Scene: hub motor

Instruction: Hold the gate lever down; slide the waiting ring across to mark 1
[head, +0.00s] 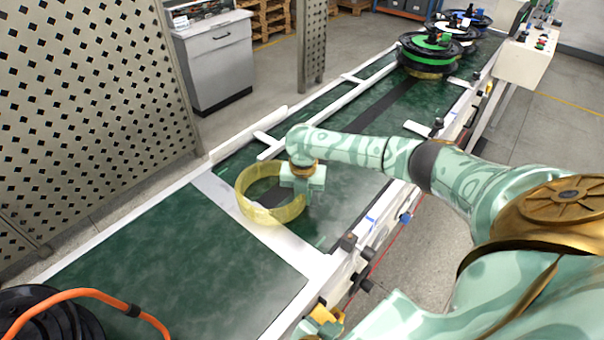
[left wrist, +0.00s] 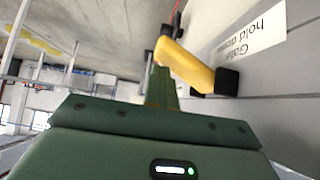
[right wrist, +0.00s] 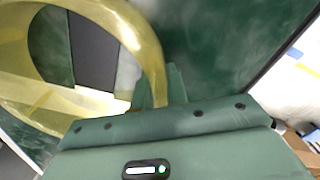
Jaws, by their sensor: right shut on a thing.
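The waiting ring is a translucent yellow hoop (head: 245,205) lying flat on the green bench top, partly over a white cross strip. It fills the upper left of the right wrist view (right wrist: 150,50). My right gripper (head: 300,192) is shut on the ring's right wall. The yellow gate lever (left wrist: 185,65) shows in the left wrist view beside a label reading "Gate hold down". My left gripper (left wrist: 162,88) looks shut, its fingertips at the lever; I cannot tell how firmly they touch. In the head view the lever area (head: 328,318) is at the bottom edge, partly hidden.
Several cable reels (head: 425,52) stand at the bench's far end. A black reel with an orange cable (head: 80,310) is at the lower left. White rails (head: 340,265) edge the bench. A perforated screen (head: 90,110) stands to the left. The near green panel (head: 180,260) is mostly clear.

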